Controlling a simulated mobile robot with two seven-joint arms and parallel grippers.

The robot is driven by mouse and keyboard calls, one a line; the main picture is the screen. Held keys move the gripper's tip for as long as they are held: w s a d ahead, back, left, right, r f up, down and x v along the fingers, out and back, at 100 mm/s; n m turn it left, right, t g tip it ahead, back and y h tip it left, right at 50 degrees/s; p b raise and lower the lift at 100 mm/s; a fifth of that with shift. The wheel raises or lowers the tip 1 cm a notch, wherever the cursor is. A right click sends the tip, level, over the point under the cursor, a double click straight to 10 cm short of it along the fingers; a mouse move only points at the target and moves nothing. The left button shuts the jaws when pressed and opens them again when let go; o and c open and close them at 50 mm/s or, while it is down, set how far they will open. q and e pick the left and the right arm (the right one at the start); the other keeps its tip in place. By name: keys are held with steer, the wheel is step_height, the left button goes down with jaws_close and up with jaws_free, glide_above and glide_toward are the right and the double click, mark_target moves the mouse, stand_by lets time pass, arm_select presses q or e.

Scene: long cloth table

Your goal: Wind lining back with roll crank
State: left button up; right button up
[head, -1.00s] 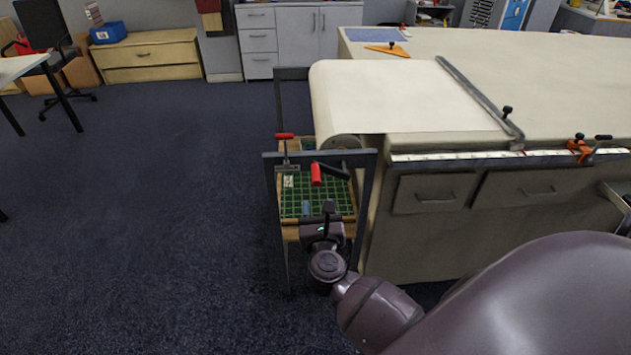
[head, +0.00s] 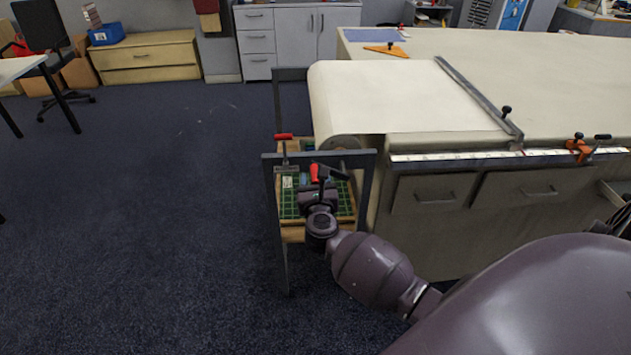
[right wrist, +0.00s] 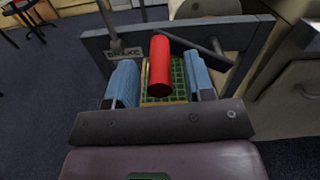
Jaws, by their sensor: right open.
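The roll crank has a red grip (head: 314,172), which in the right wrist view (right wrist: 160,62) stands between the two blue finger pads with space on both sides. My right gripper (right wrist: 162,84) is open around the grip and not closed on it. In the head view my right gripper (head: 319,180) partly hides the crank at the end frame. The cream lining (head: 395,92) comes off the roll (head: 345,142) at the table's left end and lies flat on the cloth table (head: 570,85). My left gripper is not in view.
A grey metal frame (head: 270,205) surrounds the roll end. A red-handled brake lever (head: 284,137) stands left of the crank. A metal bar (head: 475,95) lies across the lining's right edge. Open carpet (head: 150,220) lies to the left.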

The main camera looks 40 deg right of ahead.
steer(key=shift+c, duration=0.4)
jaws_close()
steer(key=shift+f, duration=0.15)
